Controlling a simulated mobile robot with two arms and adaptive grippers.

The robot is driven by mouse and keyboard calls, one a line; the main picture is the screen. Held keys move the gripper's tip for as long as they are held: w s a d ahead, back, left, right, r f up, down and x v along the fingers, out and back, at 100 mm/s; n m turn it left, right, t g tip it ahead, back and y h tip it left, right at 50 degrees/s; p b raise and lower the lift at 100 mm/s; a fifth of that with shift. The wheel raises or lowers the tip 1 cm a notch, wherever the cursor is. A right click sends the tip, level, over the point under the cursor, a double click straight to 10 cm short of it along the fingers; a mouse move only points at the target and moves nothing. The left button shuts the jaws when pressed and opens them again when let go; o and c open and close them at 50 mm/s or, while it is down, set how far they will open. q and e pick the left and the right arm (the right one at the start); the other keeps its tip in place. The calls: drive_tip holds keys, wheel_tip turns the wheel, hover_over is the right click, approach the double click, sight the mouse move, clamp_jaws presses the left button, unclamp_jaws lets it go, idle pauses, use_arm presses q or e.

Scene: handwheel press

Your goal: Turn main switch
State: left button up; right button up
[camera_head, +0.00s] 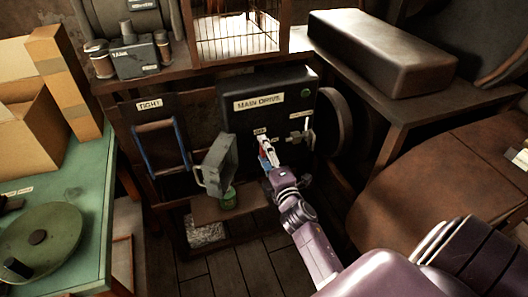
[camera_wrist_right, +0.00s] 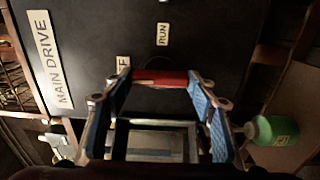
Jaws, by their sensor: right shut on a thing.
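The black main drive panel (camera_head: 265,108) stands in the middle of the head view, with a "MAIN DRIVE" label (camera_head: 259,100). The main switch shows as a red handle (camera_wrist_right: 160,78) in the right wrist view. My right gripper (camera_head: 267,156) is at the lower part of the panel. In the right wrist view my right gripper (camera_wrist_right: 160,82) has a fingertip at each end of the red handle and is shut on it. The "RUN" label (camera_wrist_right: 162,34) is clear of the fingers. The "OFF" label (camera_wrist_right: 122,66) is partly hidden by one finger. My left gripper is out of view.
A grey box-like part with a handle (camera_head: 217,163) is left of my right gripper, above a green object (camera_head: 228,198). A pale lever (camera_head: 308,133) is to the right. A green table (camera_head: 91,205) stands at far left.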

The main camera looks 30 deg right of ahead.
drive_tip(key=o, duration=1.2)
drive_tip(key=shift+c, duration=0.2)
drive_tip(key=shift+s, duration=0.1)
drive_tip(key=v, duration=1.1)
drive_tip(key=shift+s, duration=0.4)
drive_tip(key=shift+f, duration=0.15)
